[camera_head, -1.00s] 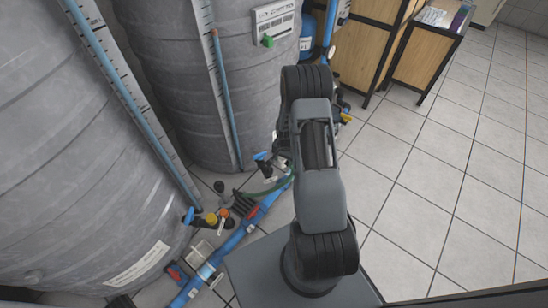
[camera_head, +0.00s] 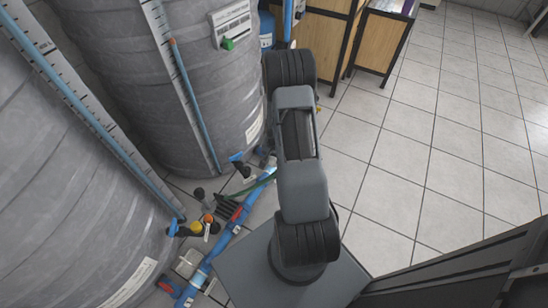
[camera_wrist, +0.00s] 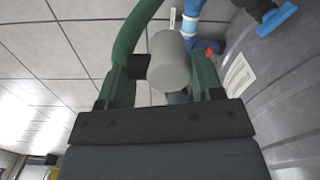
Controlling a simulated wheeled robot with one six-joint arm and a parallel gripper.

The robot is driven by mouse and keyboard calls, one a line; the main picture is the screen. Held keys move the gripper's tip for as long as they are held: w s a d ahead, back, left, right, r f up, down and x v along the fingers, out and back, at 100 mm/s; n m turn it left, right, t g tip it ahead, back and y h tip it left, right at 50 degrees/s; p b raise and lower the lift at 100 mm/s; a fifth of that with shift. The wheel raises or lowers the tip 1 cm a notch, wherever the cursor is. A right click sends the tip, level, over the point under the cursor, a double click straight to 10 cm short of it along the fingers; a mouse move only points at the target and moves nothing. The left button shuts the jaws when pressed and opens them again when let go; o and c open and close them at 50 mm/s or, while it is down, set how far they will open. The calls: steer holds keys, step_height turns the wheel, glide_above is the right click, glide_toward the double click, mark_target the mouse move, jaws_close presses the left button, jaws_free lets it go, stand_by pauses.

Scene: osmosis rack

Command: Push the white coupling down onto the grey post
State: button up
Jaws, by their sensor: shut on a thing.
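The white coupling (camera_wrist: 168,60), a pale blunt cylinder, sits between the green fingers of my gripper (camera_wrist: 172,72) in the wrist view. The gripper is shut on it, with a dark pad against its left side. In the head view my own arm hides the gripper and the coupling. I cannot pick out the grey post with certainty in either view. A small bluish-grey part (camera_wrist: 178,97) shows just below the coupling, but I cannot tell what it is.
Large grey ribbed tanks (camera_head: 75,190) stand at the left. Blue pipes (camera_head: 230,232) and several valves (camera_head: 196,228) run along the floor beside them. A wooden cabinet (camera_head: 380,45) stands at the back. A dark panel (camera_head: 450,280) is at lower right. The tiled floor at right is clear.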

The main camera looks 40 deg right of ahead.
steer(key=w+a+r+n, duration=0.3)
steer(key=a+r+n, duration=0.2)
steer(key=a+r, duration=0.3)
steer(key=w+a+r+n, duration=0.3)
steer(key=a+r+n, duration=0.2)
steer(key=a, duration=0.6)
step_height(320, 180, up, 3)
steer(key=shift+f+n, duration=0.1)
steer(key=shift+n, duration=0.3)
